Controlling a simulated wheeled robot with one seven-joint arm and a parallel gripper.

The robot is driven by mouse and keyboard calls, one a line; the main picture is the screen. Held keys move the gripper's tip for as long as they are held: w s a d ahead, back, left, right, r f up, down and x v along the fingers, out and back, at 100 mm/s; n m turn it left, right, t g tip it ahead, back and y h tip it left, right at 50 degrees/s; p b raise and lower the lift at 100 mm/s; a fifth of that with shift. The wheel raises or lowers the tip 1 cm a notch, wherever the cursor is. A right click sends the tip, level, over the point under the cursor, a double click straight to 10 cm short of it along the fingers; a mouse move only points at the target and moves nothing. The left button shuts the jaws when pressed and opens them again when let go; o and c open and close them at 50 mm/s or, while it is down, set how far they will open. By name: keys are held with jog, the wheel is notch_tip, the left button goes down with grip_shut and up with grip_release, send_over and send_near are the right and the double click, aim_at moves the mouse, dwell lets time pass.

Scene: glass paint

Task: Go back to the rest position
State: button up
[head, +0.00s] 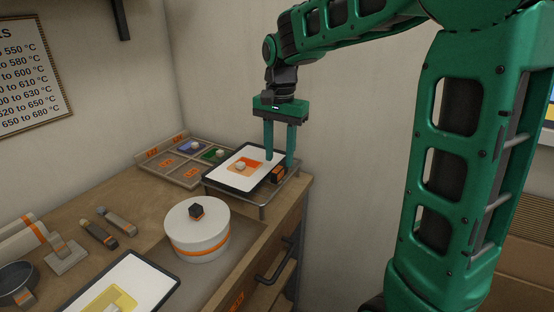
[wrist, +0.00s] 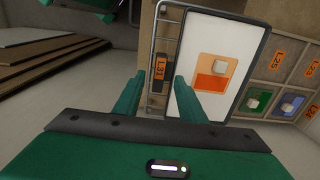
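My gripper (head: 279,160) is open, its two green fingers well apart with nothing held between them. It points down over the right edge of a white panel (head: 227,177) with a dark rim. In the wrist view my gripper (wrist: 158,82) has a small black block with an orange label (wrist: 161,68) showing beyond the gap between its fingertips. That black block (head: 278,175) sits at the panel's right side, on a wire rack (head: 262,205). An orange glass piece (wrist: 213,83) with a pale knob lies on the panel.
A divided tray (head: 176,179) with blue and green pieces stands behind the panel. A round white pot (head: 197,232) with an orange band stands in front. Another panel with yellow glass (head: 125,288) lies nearer. The wall is close behind; the space right of the counter looks free.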

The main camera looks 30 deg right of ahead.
jog(key=shift+r, duration=2.1)
jog(key=s+d+f+n, duration=0.1)
jog(key=s+d+f, duration=0.2)
jog(key=s, duration=0.6)
jog(key=s+d+f+n, duration=0.2)
jog(key=s+d+f, duration=0.2)
jog(key=s, duration=0.6)
jog(key=s+d+f+n, duration=0.1)
jog(key=s+d+f, duration=0.3)
jog(key=s, duration=0.6)
jog(key=shift+d, duration=0.2)
jog(key=shift+w+f, duration=0.3)
jog(key=shift+w, duration=0.35)
